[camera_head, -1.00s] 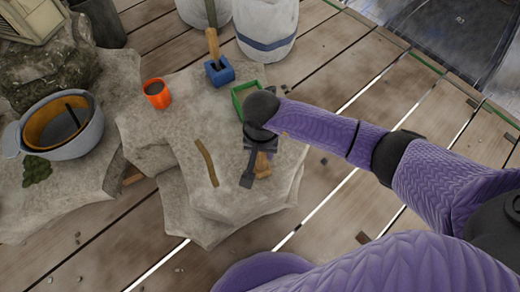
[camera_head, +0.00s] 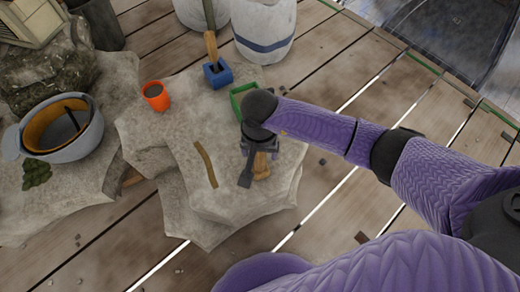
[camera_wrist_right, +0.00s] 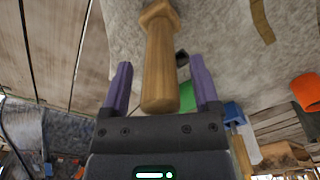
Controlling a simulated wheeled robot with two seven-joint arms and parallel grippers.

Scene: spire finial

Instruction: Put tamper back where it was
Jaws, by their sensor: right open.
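The wooden tamper (camera_head: 262,166), a thick rounded handle with a wider end, is on the pale stone slab, partly hidden by my right gripper (camera_head: 254,168). In the right wrist view the tamper's handle (camera_wrist_right: 160,75) stands between the two purple fingers of my right gripper (camera_wrist_right: 160,66). The fingers are spread, with a visible gap on each side of the handle. The tamper's wider end lies beyond the fingertips against the stone. My left gripper is not in view.
A green open frame (camera_head: 243,92) and a blue block (camera_head: 218,75) holding a wooden-handled tool stand at the slab's back. An orange cup (camera_head: 155,97) stands left of them. A thin brown strip (camera_head: 206,165) lies left of my gripper. A grey bucket (camera_head: 82,146) is farther left.

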